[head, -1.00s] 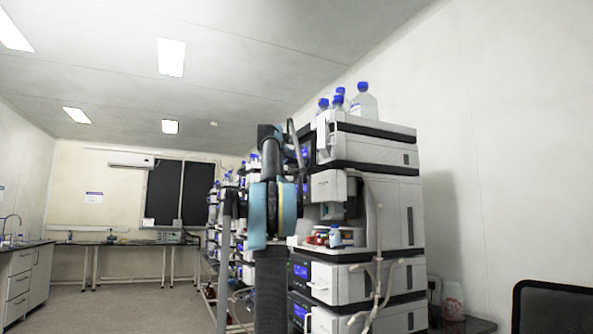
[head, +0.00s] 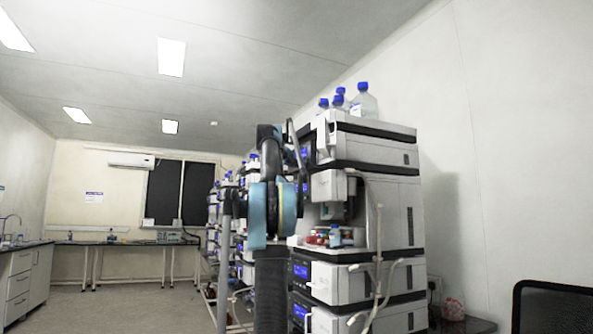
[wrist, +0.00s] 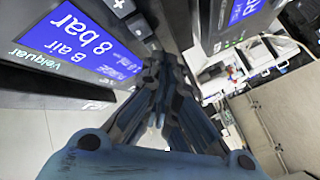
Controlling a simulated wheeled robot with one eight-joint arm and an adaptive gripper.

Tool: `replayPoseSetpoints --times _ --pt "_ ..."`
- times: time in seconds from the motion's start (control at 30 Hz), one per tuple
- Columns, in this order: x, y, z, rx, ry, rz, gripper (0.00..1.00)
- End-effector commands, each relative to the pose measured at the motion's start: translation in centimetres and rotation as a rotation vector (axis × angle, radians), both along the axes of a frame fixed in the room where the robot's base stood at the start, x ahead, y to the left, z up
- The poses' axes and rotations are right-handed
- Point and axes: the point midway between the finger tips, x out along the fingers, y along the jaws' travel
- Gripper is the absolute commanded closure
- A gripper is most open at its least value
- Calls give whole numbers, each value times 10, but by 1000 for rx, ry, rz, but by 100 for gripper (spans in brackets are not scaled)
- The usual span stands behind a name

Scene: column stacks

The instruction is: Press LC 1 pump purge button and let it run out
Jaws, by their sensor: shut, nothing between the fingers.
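In the wrist view a dark instrument panel with a blue screen (wrist: 75,38) fills the upper left. Dark keys (wrist: 138,26) sit along the panel edge, one with a plus sign. I cannot tell which key is the purge button. My gripper (wrist: 160,62) is shut and empty, its tips close to the panel's edge; contact cannot be told. In the head view the LC stack (head: 372,210) stands right of my arm, which hides the gripper.
Blue-capped bottles (head: 364,101) stand on top of the stack, and tubing (head: 377,225) hangs down its side. More stacks (head: 225,205) stand behind, left of my arm. A dark chair (head: 550,305) is at lower right. Open floor (head: 110,305) lies to the left.

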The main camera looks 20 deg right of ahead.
Motion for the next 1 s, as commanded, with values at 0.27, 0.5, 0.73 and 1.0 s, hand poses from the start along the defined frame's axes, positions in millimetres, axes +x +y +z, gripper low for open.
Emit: replayPoseSetpoints --times 0.27,0.5,0.73,1.0 --pt "0 10 0 0 0 0 100" --pt "0 9 0 0 0 0 100" --pt "0 19 0 -1 1 1 100" --pt "-1 42 0 -1 0 2 100"
